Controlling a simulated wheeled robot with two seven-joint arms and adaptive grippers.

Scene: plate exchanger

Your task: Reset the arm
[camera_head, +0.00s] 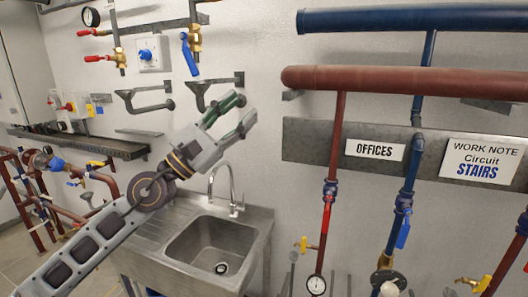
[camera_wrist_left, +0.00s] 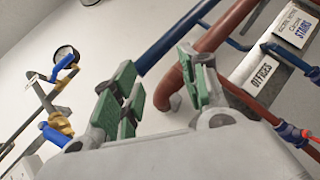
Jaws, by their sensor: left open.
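My left arm comes in from the lower left in the head view. My left gripper (camera_head: 236,112) is raised above the sink, in front of the wall. Its green-padded fingers are apart and nothing is between them. In the left wrist view the gripper (camera_wrist_left: 160,95) also shows its two fingers spread and empty, pointing toward the upper wall and pipes. It appears apart from the pipes and valves. My right gripper is in neither view.
A steel sink (camera_head: 160,234) with a tap (camera_head: 232,190) stands below the gripper. Red (camera_head: 400,79) and blue (camera_head: 390,20) pipes run on the right. Brass valves with a blue lever (camera_head: 189,55) and wall brackets (camera_head: 146,97) are at upper left. Bare wall lies right of the gripper.

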